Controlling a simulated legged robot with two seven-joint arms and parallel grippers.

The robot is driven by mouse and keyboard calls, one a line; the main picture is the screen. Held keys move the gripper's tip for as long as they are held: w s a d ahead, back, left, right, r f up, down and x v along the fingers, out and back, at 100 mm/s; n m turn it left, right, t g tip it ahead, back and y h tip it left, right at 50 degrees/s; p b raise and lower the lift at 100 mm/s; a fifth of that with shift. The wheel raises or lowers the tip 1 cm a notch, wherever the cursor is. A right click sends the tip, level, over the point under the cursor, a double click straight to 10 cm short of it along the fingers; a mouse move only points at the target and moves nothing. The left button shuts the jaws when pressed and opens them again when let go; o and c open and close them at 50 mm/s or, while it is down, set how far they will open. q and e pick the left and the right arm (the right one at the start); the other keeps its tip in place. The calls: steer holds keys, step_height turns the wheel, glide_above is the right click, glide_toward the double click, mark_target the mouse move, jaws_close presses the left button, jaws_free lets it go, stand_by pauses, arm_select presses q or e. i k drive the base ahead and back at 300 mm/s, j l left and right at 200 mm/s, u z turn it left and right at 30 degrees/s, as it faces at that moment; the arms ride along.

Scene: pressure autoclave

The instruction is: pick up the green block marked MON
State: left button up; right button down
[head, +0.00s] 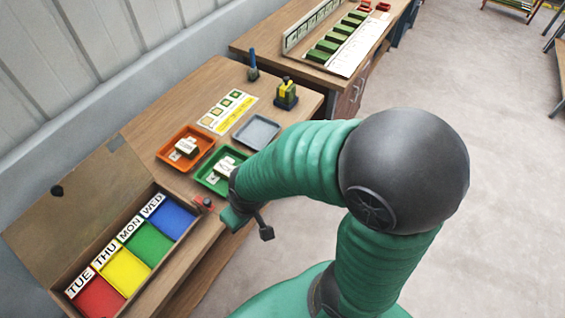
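The green block (149,243) lies beside the MON label (130,229) in a wooden box (62,284) at the lower left. Red (98,299), yellow (125,271) and blue (172,219) blocks lie in the same row, beside labels TUE, THU and WED. My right gripper (250,224) is near the desk's front edge, to the right of the green block and apart from it. My arm partly hides it, so its opening is unclear. My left gripper is out of view.
The wooden desk (205,85) holds an orange tray (163,153), a green tray (205,177) with white pieces, a grey tray (257,131) and a yellow-and-black object (286,92). A small red-tipped item (203,203) sits by the box. Another table (262,38) stands behind.

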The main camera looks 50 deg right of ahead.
mark_target(224, 168)
steer(key=z, duration=0.9)
steer(key=i+u, duration=0.2)
steer(key=u, duration=0.2)
steer(key=i+l+u, duration=0.15)
steer(key=u, duration=0.2)
steer(key=i+l+u, duration=0.15)
steer(key=u, duration=0.25)
